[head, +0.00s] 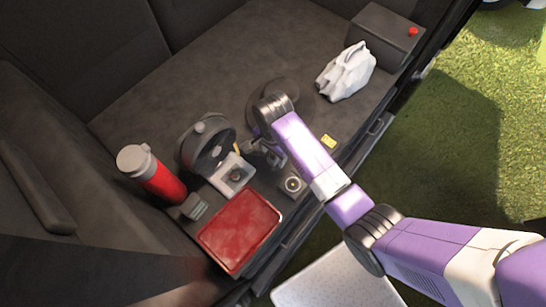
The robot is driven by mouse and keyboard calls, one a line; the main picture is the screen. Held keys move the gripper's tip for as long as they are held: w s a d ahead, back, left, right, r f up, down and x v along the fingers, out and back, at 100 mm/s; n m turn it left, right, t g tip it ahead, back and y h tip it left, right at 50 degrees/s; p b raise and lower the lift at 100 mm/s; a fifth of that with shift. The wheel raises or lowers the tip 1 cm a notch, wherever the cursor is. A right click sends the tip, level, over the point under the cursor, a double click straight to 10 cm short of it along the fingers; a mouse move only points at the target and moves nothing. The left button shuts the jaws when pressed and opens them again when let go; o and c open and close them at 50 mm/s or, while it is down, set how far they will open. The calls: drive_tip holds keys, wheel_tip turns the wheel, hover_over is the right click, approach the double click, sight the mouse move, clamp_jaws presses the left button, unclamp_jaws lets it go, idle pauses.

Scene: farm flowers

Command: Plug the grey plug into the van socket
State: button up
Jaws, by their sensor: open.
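My gripper (261,154) is open at the end of my purple and white arm, over the van floor. A small square plate with a round dark opening (292,185), which looks like a socket, is right of and below the gripper in the picture. A small grey piece (195,207) beside the red flask may be the grey plug; I cannot tell for sure. My gripper and wrist hide part of the floor, and I see nothing between the fingers.
A dark round reel (207,143) and a red flask (155,175) stand left of the gripper. A red flat box (239,231) lies near the edge. A white crumpled bag (346,72) and grey box (375,37) are at upper right. The van floor (190,85) behind is clear.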

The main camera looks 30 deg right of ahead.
sight(273, 155)
drive_tip(key=shift+f, duration=0.95)
clamp_jaws()
wheel_tip(273, 155, up, 10)
drive_tip(key=shift+r, duration=0.1)
drive_tip(key=shift+w, duration=0.1)
